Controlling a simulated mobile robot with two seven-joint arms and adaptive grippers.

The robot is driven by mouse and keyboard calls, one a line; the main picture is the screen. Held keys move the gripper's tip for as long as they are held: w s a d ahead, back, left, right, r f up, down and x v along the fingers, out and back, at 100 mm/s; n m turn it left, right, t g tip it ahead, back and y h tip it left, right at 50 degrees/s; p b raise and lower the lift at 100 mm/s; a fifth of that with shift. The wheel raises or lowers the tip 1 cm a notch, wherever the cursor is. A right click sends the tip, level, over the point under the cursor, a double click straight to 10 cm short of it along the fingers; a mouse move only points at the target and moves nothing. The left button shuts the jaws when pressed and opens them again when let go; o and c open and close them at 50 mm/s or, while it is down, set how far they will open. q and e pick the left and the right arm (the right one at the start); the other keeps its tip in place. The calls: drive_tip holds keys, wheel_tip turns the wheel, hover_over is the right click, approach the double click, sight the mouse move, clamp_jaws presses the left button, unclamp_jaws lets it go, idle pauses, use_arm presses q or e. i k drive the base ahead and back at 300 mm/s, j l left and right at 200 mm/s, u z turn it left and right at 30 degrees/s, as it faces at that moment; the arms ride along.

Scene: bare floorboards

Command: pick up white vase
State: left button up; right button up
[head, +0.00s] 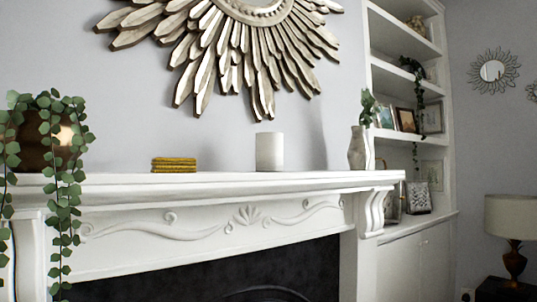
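A white vase (360,150) with green leaves in its top stands upright near the right end of the white mantelpiece (230,184). A plain white cylinder (269,152) stands to its left on the same mantel; I cannot tell whether it is a candle or a container. Neither of my grippers is in view.
A yellow stack (174,164) and a bronze pot (45,146) with a trailing plant (65,200) stand further left. White shelves (404,95) rise behind the vase. A lamp (512,220) stands at right. The mantel between the cylinder and vase is clear.

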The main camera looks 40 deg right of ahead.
sight(270, 145)
drive_tip(key=l+z, duration=0.25)
drive_tip(key=l, duration=1)
